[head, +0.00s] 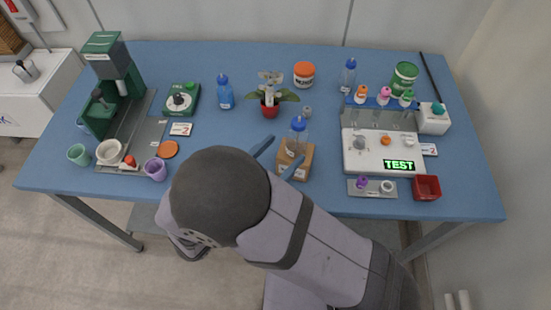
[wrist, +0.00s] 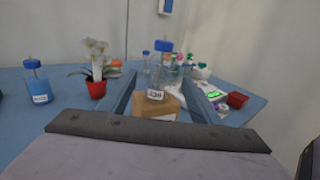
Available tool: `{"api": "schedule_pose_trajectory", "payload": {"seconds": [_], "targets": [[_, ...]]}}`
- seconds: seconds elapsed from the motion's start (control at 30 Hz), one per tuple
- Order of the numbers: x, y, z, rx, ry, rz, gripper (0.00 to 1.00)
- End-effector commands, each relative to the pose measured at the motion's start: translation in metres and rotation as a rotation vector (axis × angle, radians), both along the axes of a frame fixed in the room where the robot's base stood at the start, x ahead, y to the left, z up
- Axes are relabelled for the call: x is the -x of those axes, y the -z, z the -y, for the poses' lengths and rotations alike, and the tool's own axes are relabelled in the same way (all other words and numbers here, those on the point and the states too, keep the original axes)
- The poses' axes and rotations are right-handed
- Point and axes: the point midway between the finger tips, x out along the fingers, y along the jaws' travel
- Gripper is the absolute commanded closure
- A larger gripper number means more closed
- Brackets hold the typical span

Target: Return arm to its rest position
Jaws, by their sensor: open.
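My gripper (head: 278,157) is open, near the front edge of the blue table. Its two blue-grey fingers also show in the wrist view (wrist: 162,84), spread apart with nothing clamped between them. A clear bottle with a blue cap (head: 298,134) stands upright on a brown box (head: 303,162) just beyond the fingers. In the wrist view the bottle (wrist: 161,72) and the box (wrist: 148,104) show in the gap between the fingers. I cannot tell whether a finger touches the box. My arm covers the table's front middle in the head view.
A potted white orchid (head: 270,95) and a blue bottle (head: 225,94) stand behind my gripper. A green machine (head: 101,85) and cups are at the left. A white device reading TEST (head: 383,152), a purple-topped tray and a red bin (head: 427,187) are at the right.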

Motion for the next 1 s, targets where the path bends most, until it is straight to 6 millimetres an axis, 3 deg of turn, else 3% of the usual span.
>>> {"api": "schedule_pose_trajectory", "payload": {"seconds": [0.2, 0.7, 1.0], "targets": [[0.009, 0.000, -0.006, -0.001, 0.001, 0.001, 0.42], [0.010, 0.000, -0.006, -0.001, 0.004, 0.001, 0.42], [0.031, 0.020, 0.012, -0.037, 0.229, 0.019, 0.42]]}}
